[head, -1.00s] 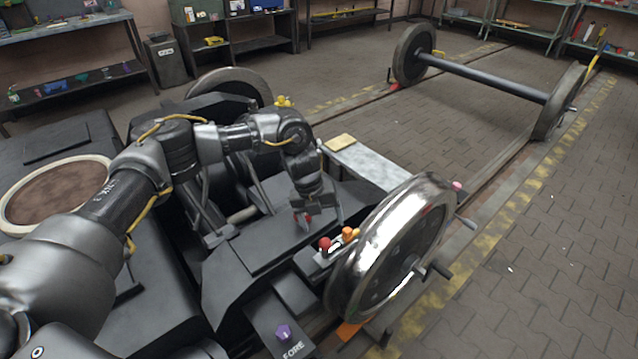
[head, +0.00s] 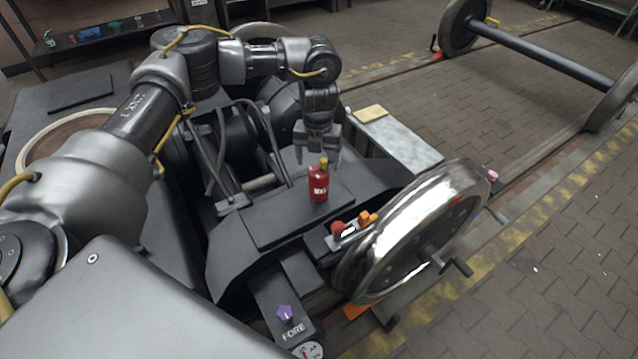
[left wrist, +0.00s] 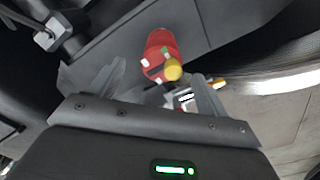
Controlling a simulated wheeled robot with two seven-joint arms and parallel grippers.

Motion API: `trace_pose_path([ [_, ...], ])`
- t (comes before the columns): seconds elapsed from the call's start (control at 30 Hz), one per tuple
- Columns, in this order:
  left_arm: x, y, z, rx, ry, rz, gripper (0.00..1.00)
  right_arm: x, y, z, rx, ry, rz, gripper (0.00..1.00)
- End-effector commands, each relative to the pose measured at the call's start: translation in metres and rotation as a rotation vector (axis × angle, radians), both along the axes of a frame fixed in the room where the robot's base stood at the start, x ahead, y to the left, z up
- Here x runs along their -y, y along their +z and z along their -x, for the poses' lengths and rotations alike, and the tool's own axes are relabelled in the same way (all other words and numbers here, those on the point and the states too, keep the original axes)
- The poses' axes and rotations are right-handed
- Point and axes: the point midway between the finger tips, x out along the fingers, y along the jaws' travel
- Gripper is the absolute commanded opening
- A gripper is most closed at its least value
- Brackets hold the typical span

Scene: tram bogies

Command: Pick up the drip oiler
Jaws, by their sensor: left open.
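A small red can with a yellow top, which looks like the drip oiler (head: 318,187), stands upright on the dark bogie frame (head: 275,222). It has a label on its side. My left gripper (head: 317,157) is open and empty, pointing down just above and behind the can. In the left wrist view the red can (left wrist: 160,52) shows just beyond and between the open fingers of my left gripper (left wrist: 158,75), its yellow cap toward the camera. The fingers do not appear to touch it. My right gripper is not in view.
A shiny wheel (head: 425,235) stands right of the can. Red and orange knobs (head: 350,225) sit between them. A yellow pad (head: 370,113) lies on a grey slab (head: 400,142). A purple knob (head: 285,313) is at the front. Dark hoses (head: 268,140) run left of the gripper.

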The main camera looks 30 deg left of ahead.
Motion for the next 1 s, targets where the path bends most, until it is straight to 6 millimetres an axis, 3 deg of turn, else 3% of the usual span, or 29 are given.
trace_pose_path([
  [0.27,0.0,-0.016,0.0,0.001,0.0,0.0,0.77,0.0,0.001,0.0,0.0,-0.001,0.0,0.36],
  [0.6,0.002,-0.06,0.001,0.0,0.0,0.0,0.77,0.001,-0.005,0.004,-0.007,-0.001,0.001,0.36],
  [0.87,0.002,-0.064,0.001,0.001,0.0,0.001,0.77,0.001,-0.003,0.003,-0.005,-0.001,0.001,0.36],
  [1.0,0.002,-0.064,0.001,0.001,0.0,0.001,0.63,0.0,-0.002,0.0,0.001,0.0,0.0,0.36],
])
